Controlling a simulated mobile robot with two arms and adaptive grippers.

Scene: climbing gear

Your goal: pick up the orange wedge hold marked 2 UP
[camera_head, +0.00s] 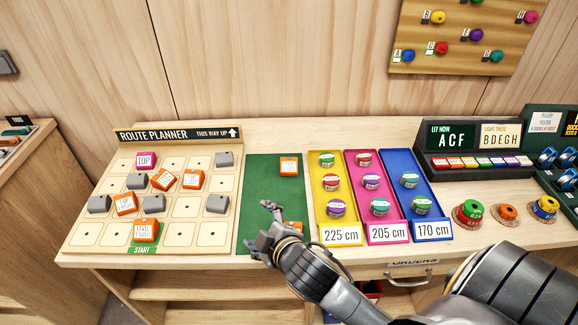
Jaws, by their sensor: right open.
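Two orange wedge holds are on the green mat (262,180). One orange hold (289,167) lies in the open near the mat's upper right, with a white label too small to read. The other orange hold (296,226) lies lower on the mat, partly hidden behind my right gripper. I cannot tell from the labels which one reads 2 UP. My right gripper (258,226) is open over the lower left of the mat, its fingers spread towards the left, with nothing visible between them. My left gripper is not in view.
The route planner board (188,230) at left carries several orange and grey holds and a pink TOP hold (146,160). Yellow, pink and blue trays (392,160) with round holds stand right of the mat. A lit sign box (480,150) is farther right. The mat's upper left is clear.

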